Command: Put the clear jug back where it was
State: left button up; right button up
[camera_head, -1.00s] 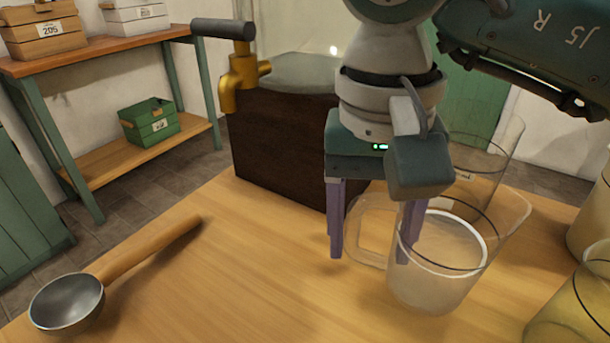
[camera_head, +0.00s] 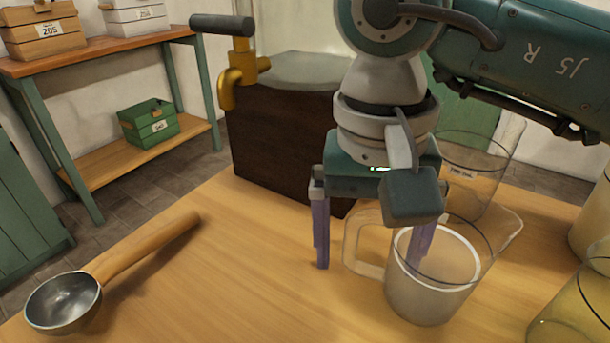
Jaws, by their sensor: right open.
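A clear jug (camera_head: 432,298) with a handle on its left and a spout on its right stands on the wooden table, right of centre. A pale ring shows inside its wall. My right gripper (camera_head: 368,264) points down over the jug's handle side, open. One finger is left of the handle, apart from it. The other finger shows at the jug's body, partly behind or inside the clear wall; I cannot tell which. A second clear jug (camera_head: 484,165) with a label stands behind, partly hidden by my arm. My left gripper is not in view.
A dark wooden box (camera_head: 280,140) with a brass tap (camera_head: 238,80) stands behind the gripper. A metal scoop (camera_head: 65,302) with a wooden handle lies at left. A yellowish clear vessel (camera_head: 575,320) is at the right edge. The table between scoop and gripper is clear.

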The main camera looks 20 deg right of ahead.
jog(key=shift+r+p, duration=0.3)
jog(key=r, duration=0.8)
jog(key=r+p, duration=0.1)
jog(key=r, duration=0.2)
jog(key=shift+w+a+r, duration=0.15)
jog(key=shift+a+r, duration=0.15)
jog(key=shift+r, duration=0.1)
